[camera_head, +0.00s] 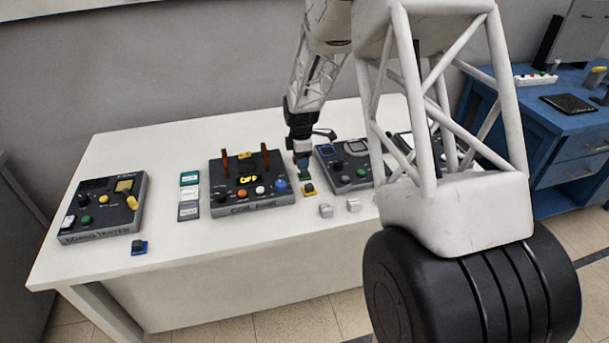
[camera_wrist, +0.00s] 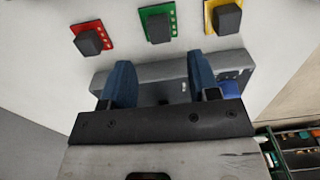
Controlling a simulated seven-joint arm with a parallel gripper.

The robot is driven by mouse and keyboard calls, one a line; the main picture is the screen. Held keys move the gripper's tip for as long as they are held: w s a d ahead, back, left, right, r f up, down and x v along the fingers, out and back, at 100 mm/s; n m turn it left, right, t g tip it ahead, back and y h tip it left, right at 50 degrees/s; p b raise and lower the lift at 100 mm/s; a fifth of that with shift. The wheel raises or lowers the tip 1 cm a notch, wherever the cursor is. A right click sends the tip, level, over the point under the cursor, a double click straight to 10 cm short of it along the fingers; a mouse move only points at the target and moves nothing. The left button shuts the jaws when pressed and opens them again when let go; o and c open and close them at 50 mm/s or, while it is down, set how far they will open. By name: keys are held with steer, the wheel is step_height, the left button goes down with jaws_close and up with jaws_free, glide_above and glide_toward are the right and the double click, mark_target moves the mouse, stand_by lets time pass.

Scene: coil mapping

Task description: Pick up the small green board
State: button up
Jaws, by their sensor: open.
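The small green board (camera_wrist: 173,13) carries a dark grey block and lies flat on the white table at the top of the wrist view. A red board (camera_wrist: 79,27) lies to its left and a yellow board (camera_wrist: 211,25) to its right, each with a similar block. In the head view the green board (camera_head: 305,177) shows just below my gripper (camera_head: 301,158), with the yellow board (camera_head: 308,191) in front of it. My gripper (camera_wrist: 162,80) is open and empty. In the wrist view its blue fingers are apart from the green board, over a grey device.
A coil device (camera_head: 231,207) with two brown uprights stands left of the boards, and another control box (camera_head: 330,170) stands close on the right. Two pale cubes (camera_head: 326,211) sit near the front edge. A blue board (camera_head: 139,250) lies far left.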

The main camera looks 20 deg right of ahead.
steer(key=shift+s+d+f, duration=0.1)
steer(key=shift+d+f, duration=0.05)
steer(key=shift+f, duration=2.4)
steer(key=shift+c, duration=0.4)
steer(key=c, duration=0.9)
steer(key=shift+r, duration=0.1)
steer(key=shift+r, duration=0.75)
step_height(320, 180, up, 2)
steer(key=shift+r, duration=0.1)
steer(key=s, duration=1)
steer(key=s+r, duration=0.1)
steer(key=s, duration=0.5)
steer(key=shift+a+r, duration=0.1)
steer(key=shift+a, duration=0.25)
